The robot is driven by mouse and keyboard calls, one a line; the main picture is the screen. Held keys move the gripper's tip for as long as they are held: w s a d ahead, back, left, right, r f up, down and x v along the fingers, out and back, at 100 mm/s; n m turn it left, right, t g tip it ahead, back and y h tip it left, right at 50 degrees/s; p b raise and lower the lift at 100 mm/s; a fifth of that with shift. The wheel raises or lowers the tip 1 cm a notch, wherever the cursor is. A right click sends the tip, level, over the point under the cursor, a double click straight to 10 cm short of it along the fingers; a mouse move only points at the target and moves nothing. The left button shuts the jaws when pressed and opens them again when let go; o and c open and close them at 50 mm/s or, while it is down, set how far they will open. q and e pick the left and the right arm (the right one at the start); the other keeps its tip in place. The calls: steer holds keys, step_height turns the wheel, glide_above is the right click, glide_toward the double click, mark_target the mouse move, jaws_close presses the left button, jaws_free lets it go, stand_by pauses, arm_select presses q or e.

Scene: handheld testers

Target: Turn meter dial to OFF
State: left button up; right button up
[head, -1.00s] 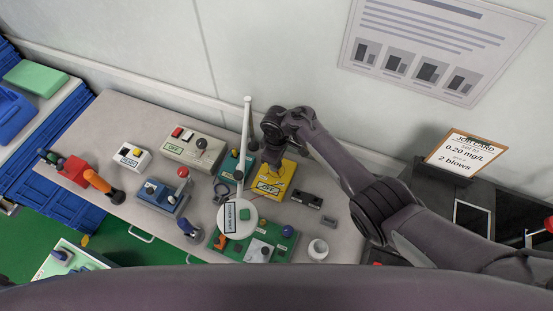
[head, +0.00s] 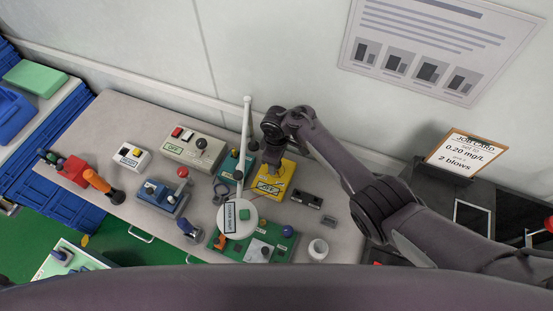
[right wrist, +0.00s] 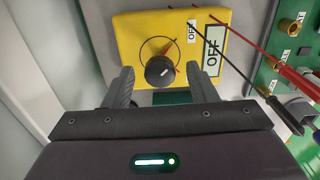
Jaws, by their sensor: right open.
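The yellow meter (head: 285,174) lies on the grey bench in the head view, under my right gripper (head: 273,160). In the right wrist view the meter (right wrist: 135,35) fills the upper middle. Its round black dial (right wrist: 158,71) carries a pale mark; a small OFF label (right wrist: 192,32) sits up and right of it, and a larger OFF panel (right wrist: 213,50) is at its right. My right gripper (right wrist: 160,74) is open, with one finger on each side of the dial; I cannot tell whether they touch it. My left gripper is not in view.
Red and black probe leads (right wrist: 262,52) cross the meter's right side. A green board (right wrist: 290,45) is close by. In the head view, a white pole on a round base (head: 239,215) stands left of the meter. Several other testers crowd the bench.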

step_height(320, 180, up, 8)
steer(key=shift+f+p, duration=0.1)
steer(key=shift+p, duration=0.5)
steer(key=shift+f, duration=0.1)
